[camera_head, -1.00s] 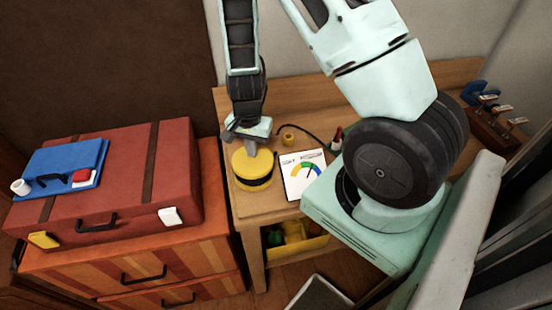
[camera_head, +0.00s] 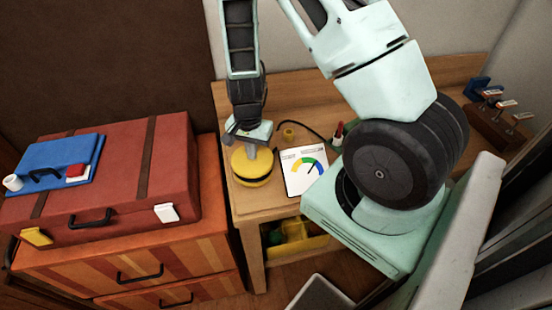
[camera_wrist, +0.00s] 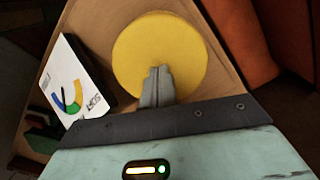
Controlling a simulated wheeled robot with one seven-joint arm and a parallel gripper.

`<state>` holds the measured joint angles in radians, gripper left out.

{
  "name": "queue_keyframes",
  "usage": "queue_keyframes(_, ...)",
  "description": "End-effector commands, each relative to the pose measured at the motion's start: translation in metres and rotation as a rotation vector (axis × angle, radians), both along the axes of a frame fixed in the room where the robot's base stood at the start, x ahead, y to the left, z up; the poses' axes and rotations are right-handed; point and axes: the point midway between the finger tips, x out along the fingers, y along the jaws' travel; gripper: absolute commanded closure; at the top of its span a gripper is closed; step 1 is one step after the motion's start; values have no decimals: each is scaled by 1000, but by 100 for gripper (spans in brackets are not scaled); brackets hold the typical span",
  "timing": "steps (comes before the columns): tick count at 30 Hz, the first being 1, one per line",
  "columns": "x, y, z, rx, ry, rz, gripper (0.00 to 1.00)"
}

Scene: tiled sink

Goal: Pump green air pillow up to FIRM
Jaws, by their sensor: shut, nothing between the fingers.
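A round yellow pump (camera_head: 250,163) with a dark band around its side stands on the wooden table; its yellow top (camera_wrist: 160,45) fills the middle of the wrist view. My gripper (camera_head: 251,152) is shut and empty, pointing down with its fingertips (camera_wrist: 158,72) at the pump's top. I cannot tell whether they press on it. A white gauge card (camera_head: 304,187) with a yellow, green and blue arc is beside the pump. A green thing (camera_head: 293,231), perhaps the air pillow, lies partly hidden in a yellow bin below.
The yellow bin (camera_head: 312,245) sits under the tabletop (camera_head: 240,203). A red suitcase (camera_head: 135,180) with a blue case (camera_head: 52,165) rests on the striped drawers at left.

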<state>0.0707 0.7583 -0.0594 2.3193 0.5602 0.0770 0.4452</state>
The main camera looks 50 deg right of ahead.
Motion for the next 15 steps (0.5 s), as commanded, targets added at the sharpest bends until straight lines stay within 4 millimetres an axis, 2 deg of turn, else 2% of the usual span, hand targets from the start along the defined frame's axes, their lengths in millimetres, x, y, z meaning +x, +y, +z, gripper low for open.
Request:
queue_keyframes(3,0,0,-9,0,0,0,100)
queue_keyframes(15,0,0,-10,0,0,0,100)
